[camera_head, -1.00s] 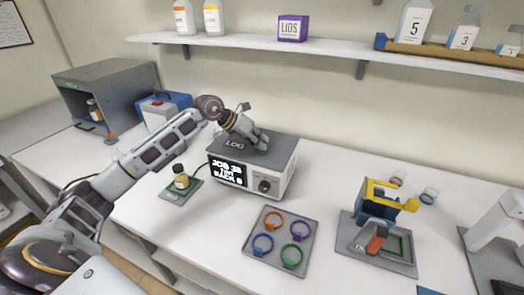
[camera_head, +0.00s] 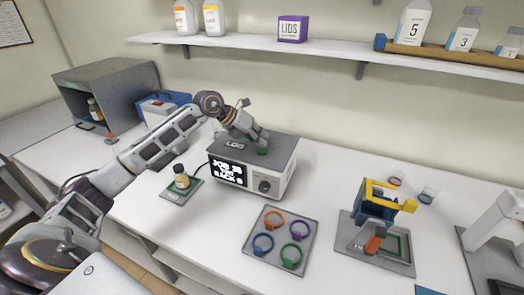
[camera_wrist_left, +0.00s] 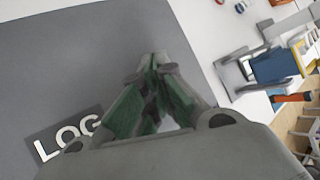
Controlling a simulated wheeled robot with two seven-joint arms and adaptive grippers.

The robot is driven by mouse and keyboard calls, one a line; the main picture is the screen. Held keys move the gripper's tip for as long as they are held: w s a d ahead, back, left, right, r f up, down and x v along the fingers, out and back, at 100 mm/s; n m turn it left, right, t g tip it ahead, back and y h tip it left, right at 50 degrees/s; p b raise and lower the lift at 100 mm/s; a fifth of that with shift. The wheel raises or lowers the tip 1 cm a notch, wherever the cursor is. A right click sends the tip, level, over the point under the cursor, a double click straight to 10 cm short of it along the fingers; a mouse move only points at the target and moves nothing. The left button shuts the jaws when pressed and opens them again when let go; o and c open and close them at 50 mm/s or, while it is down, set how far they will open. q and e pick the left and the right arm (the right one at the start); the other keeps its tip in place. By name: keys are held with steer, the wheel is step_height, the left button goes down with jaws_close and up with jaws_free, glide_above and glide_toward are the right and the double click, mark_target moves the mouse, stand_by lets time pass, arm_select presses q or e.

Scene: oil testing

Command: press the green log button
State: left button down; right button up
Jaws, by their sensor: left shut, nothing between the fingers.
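The grey-topped tester box (camera_head: 244,172) with a lit black display and a knob stands on the bench. A white LOG label (camera_head: 235,145) lies on its top; the label also shows in the wrist view (camera_wrist_left: 68,137). My left gripper (camera_head: 262,150) is over the right part of that top, pointing down, with its fingertips at or very near the surface. In the wrist view its green-padded fingers (camera_wrist_left: 157,62) meet at the tips, with nothing between them. The green log button cannot be made out apart from the green pads; the fingers may hide it. My right gripper is out of view.
A tray of coloured rings (camera_head: 254,255) lies in front. A blue and yellow holder (camera_head: 374,205) stands to the right. A shelf (camera_head: 330,48) runs above. Bench between is clear.

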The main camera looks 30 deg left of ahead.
mark_target(261, 149)
arm_select(q)
steer(key=shift+r+p, duration=1.55)
steer(key=shift+r, duration=1)
steer(key=shift+s+f, duration=0.15)
